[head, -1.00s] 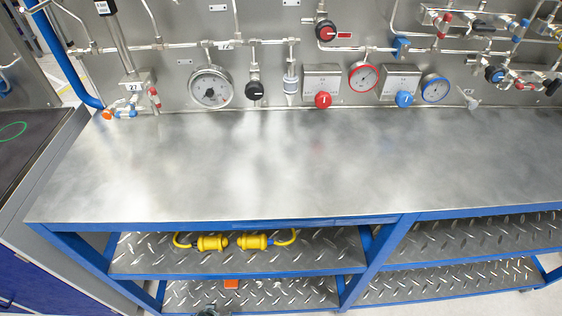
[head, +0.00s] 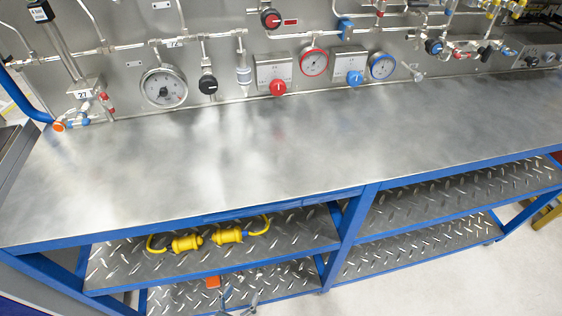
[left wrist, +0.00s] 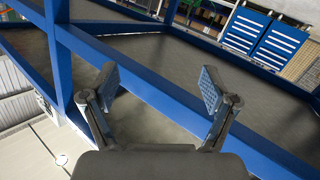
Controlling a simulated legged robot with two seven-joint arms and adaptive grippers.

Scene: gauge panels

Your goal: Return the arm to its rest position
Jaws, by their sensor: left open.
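My left gripper (head: 240,298) shows only in part at the bottom edge of the head view, in front of the bench's lower shelf. In the left wrist view its two padded fingers (left wrist: 160,92) stand wide apart with nothing between them. Blue frame bars and dark panels lie beyond the fingers there. The rest of my left arm is out of the head view. My right gripper is in neither view.
A steel bench top (head: 200,165) with a blue frame is bare. A panel with gauges (head: 163,88), valves and pipes stands behind it. Yellow connectors (head: 187,243) lie on the upper shelf (head: 290,240). Blue drawer cabinets (left wrist: 265,42) show in the left wrist view.

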